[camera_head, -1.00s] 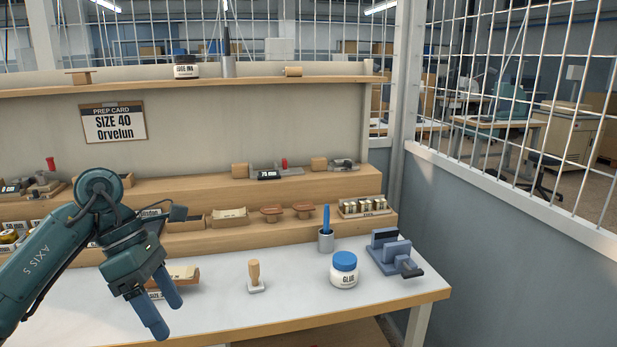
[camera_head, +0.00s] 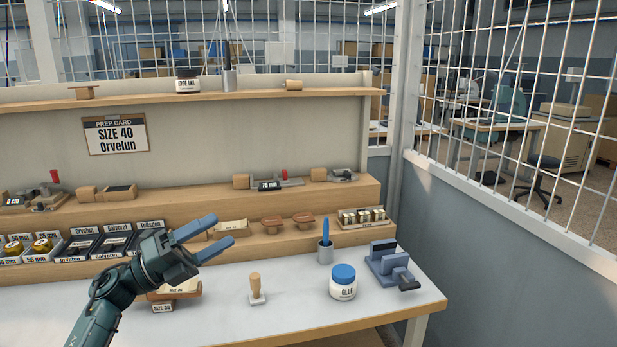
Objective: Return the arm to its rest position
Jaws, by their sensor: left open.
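My left arm comes in from the lower left. Its gripper (camera_head: 222,232) is open and empty, its two blue fingers pointing right in front of the lower shelf step. The arm and gripper hide part of the trays behind and of a small block labelled SIZE 36 (camera_head: 163,307) on the table. My right gripper is not in view.
Stepped wooden shelves (camera_head: 215,187) stand behind. A wire-mesh partition (camera_head: 520,110) stands at the right.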

